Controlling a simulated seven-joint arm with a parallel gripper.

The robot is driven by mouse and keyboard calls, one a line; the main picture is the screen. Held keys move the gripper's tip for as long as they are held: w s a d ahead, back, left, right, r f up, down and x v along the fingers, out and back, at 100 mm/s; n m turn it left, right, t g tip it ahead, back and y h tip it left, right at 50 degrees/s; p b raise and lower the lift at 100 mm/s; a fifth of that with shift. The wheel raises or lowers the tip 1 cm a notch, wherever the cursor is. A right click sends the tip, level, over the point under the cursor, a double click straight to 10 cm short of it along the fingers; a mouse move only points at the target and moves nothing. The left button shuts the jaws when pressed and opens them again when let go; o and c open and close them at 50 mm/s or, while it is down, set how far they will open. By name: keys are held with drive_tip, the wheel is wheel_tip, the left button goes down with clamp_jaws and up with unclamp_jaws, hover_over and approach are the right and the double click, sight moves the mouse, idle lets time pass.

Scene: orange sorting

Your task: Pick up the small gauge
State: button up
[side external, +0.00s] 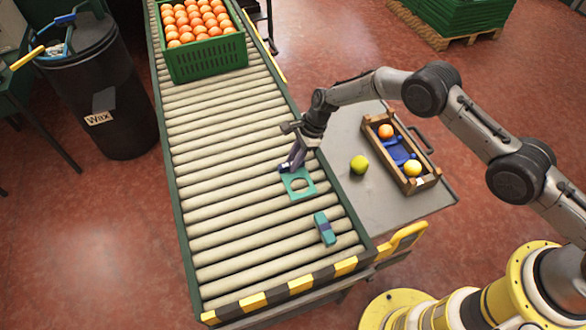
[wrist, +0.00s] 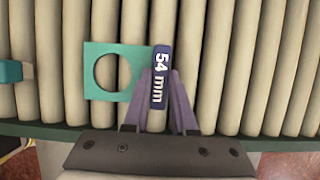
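The gauge marked "54 mm" is a flat teal plate with a round hole (wrist: 92,84) and a dark blue handle (wrist: 160,77) on its right. In the side view its plate (side external: 297,190) lies on the conveyor rollers, with the handle end mostly hidden by my gripper. My gripper (wrist: 160,90) has its two purple fingers on either side of the handle, very close to it; I cannot tell whether they press on it. In the side view my gripper (side external: 291,165) is low at the plate's upper edge. A second teal piece with a dark band (side external: 325,228) lies nearer the conveyor's front end.
A green crate of oranges (side external: 207,65) stands at the conveyor's far end. On the grey side table (side external: 345,140) are a yellow-green fruit (side external: 359,165) and a wooden tray (side external: 382,158) with fruit. A black bin (side external: 115,128) marked "Wax" stands left. Rollers between are clear.

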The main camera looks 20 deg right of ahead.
clamp_jaws()
drive_tip(key=shift+r, duration=0.15)
idle(1.1)
